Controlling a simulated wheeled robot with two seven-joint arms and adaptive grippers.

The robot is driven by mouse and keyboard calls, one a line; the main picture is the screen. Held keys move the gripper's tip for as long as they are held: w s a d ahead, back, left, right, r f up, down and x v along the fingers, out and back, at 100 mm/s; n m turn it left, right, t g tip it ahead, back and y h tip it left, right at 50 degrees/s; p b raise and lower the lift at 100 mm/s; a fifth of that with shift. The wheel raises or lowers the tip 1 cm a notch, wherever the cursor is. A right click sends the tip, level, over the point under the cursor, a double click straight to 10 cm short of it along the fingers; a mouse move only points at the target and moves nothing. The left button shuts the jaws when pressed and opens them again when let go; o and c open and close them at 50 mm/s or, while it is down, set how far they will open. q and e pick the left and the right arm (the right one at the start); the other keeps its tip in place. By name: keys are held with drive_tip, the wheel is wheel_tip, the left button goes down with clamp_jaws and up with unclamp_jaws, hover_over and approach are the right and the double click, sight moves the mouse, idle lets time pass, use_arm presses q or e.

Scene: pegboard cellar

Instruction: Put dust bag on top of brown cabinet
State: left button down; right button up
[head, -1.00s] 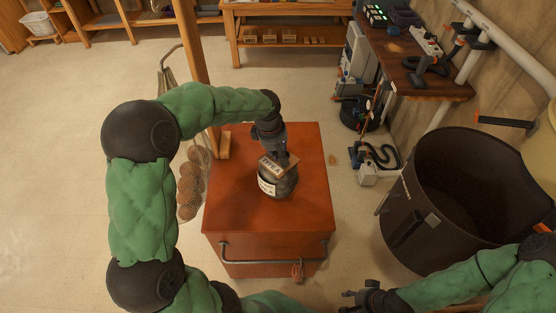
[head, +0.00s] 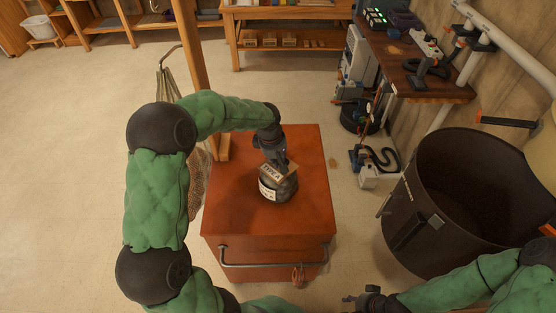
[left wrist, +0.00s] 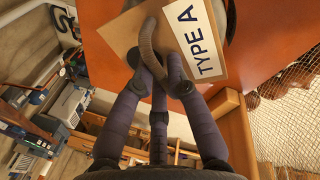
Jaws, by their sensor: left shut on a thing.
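The dust bag (head: 282,189) is a dark rounded bag with a pale label and a tan card collar. The collar reads "TYPE A" in the left wrist view (left wrist: 205,62). My left gripper (head: 274,162) points down and is shut on the bag at its collar; a grey loop shows between the fingers in the left wrist view. The brown cabinet (head: 235,200) is reddish, with a flat top and a front bar handle. The bag is over the middle of that top; whether it touches is hidden. My right gripper (head: 362,299) is at the bottom edge, its fingers unclear.
A wooden post (head: 190,60) and a net (head: 197,175) stand left of the cabinet, partly behind my left arm. A large dark bin (head: 455,195) stands to the right. A workbench (head: 410,80) with devices is at the back right. The cabinet top around the bag is clear.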

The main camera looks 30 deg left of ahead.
use_arm(q)
drive_tip(key=c, duration=1.2)
unclamp_jaws()
drive_tip(key=shift+f, duration=0.1)
drive_tip(key=shift+c, duration=0.2)
drive_tip(key=shift+r, duration=0.3)
drive_tip(key=p+v, duration=0.3)
drive_tip(key=v, duration=0.8)
drive_tip(key=shift+r, duration=0.4)
